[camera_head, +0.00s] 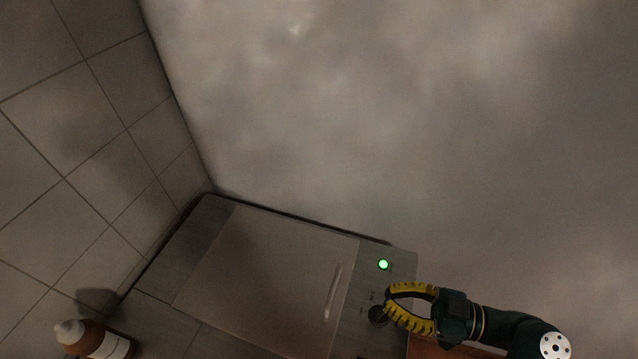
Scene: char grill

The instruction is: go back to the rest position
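My gripper (388,299) has yellow-and-black fingers and is at the lower right, pointing left. Its fingers bow around a dark gap, and their tips come close together; I cannot tell whether they touch. I see nothing held between them. The tips appear over the control side of the grill (270,270), beside a dark round knob (377,314). I cannot tell whether they touch the knob. A round green light (383,264) is lit above the knob.
The grill has a flat, translucent-looking cover with a pale handle (333,292). A brown bottle (92,341) with a white label and pale cap stands at the lower left.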

